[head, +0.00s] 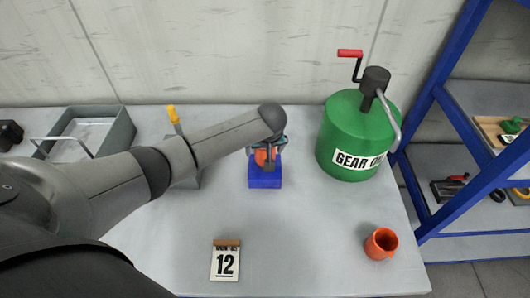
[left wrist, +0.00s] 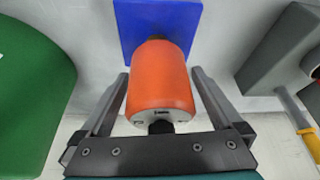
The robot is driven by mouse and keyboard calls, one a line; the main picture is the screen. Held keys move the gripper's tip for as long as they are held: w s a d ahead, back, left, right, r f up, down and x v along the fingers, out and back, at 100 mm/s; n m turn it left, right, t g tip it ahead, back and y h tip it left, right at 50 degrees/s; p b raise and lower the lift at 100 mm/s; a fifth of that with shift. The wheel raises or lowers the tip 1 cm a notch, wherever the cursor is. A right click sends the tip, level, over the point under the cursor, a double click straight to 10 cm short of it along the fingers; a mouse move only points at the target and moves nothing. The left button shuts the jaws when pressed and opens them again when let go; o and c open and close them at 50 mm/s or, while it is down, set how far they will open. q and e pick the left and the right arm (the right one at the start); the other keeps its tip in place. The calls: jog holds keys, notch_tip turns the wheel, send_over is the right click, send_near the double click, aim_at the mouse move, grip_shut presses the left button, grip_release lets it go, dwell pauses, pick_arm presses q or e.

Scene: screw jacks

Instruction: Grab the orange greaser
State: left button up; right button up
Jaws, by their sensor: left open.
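The orange greaser (head: 261,156) stands on a blue base (head: 265,181) at the middle of the table, partly hidden by my gripper in the head view. In the left wrist view the greaser (left wrist: 161,82) is an orange cylinder with dark ends, with the blue base (left wrist: 133,22) behind it. My left gripper (head: 268,161) is over it. Its open fingers (left wrist: 158,76) lie one on each side of the orange body, with a visible gap on both sides. My right gripper is not in view.
A green gear oil drum (head: 347,137) with a red-handled crank stands to the right. An orange cup (head: 381,243) and a calendar block (head: 226,261) are at the front. A grey tray (head: 118,133) and a yellow-handled tool (head: 173,116) are left. Blue shelving (head: 441,92) stands right.

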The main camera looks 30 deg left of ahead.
pick_arm(q)
jog(key=shift+c, duration=0.2)
jog(key=c, duration=1.5)
grip_shut()
jog(key=shift+r, duration=0.15)
